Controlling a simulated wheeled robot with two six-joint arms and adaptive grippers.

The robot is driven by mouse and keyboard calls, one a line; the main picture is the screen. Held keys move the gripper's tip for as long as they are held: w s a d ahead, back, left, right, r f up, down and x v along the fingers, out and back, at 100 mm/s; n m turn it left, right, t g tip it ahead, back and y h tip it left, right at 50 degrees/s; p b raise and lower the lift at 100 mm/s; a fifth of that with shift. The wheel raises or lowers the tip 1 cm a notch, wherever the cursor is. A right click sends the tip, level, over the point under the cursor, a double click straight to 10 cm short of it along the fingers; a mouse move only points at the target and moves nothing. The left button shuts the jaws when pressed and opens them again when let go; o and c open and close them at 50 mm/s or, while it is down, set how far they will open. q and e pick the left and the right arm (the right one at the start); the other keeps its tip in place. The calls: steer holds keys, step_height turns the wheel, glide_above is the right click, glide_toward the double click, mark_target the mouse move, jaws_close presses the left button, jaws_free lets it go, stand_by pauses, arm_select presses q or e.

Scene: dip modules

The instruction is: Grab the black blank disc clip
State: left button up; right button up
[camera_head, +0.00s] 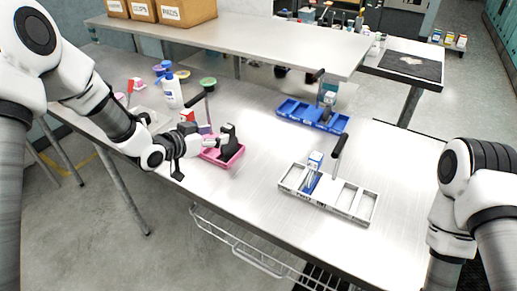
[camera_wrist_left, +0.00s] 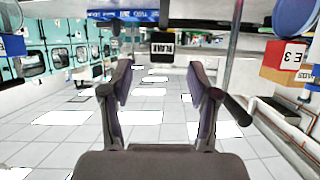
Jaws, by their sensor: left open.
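The black clip (camera_head: 228,138) stands in the pink tray (camera_head: 232,160) at the middle left of the table. In the left wrist view, a black block (camera_wrist_left: 162,47) with a white label reading "BLANK" shows straight ahead, past the fingertips. My left gripper (camera_head: 197,141) is at the tray's left side, just left of the clip. In the left wrist view, its fingers (camera_wrist_left: 159,72) are spread apart with nothing between them. My right arm is at the right edge, but its gripper is out of view.
A blue tray (camera_head: 292,113) and a white compartment tray (camera_head: 345,206) stand farther right, each with a dark rod beside it. A white bottle (camera_head: 172,94) and a green disc on a post (camera_head: 208,82) stand behind my left gripper. The table's front right is clear.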

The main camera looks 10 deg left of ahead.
mark_target(223, 131)
arm_select(q)
steer(key=shift+w+r, duration=0.15)
steer(key=shift+w, duration=0.15)
steer(key=shift+w+a+f+p, duration=0.1)
steer(key=shift+w+f+p, duration=0.15)
steer(key=shift+p, duration=0.15)
steer(key=p+x, duration=0.2)
steer(key=x, duration=0.4)
steer(key=shift+d, duration=0.25)
steer(key=shift+s+a+r, duration=0.1)
steer(key=shift+s, duration=0.05)
steer(key=shift+a, duration=0.1)
steer(key=shift+c, duration=1.4)
steer(key=c, duration=0.5)
jaws_close()
